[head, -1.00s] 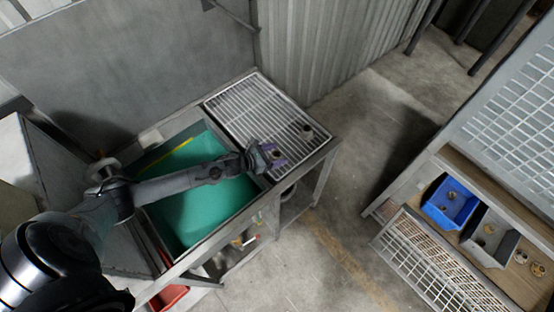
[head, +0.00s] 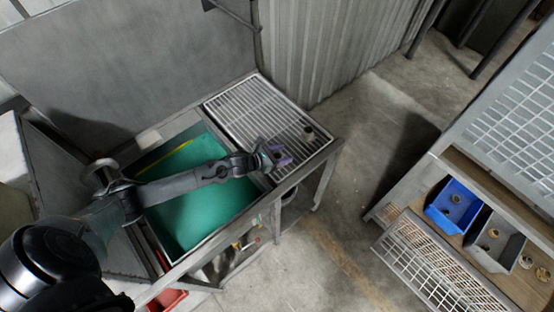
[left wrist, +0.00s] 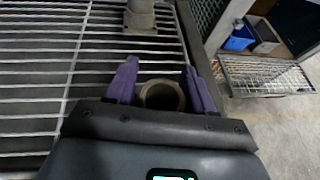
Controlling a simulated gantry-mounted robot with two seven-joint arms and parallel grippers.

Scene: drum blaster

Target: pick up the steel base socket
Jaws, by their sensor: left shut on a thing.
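My left gripper (head: 277,156) is over the near right part of the slatted metal rack. In the left wrist view its purple fingers (left wrist: 161,88) are closed on either side of a round, hollow metal piece, which looks like the steel base socket (left wrist: 162,95). Its open ring faces the camera; its lower part is hidden by the gripper body. In the head view the gripper mostly hides it. Whether it still touches the rack I cannot tell. My right gripper is not in view.
A second grey metal fitting (head: 309,133) stands on the rack (head: 245,112), just beyond the gripper; it also shows in the left wrist view (left wrist: 140,16). A green-lined basin (head: 190,205) lies under my arm. A blue bin (head: 453,205) and grey bin (head: 494,242) sit on the right-hand bench.

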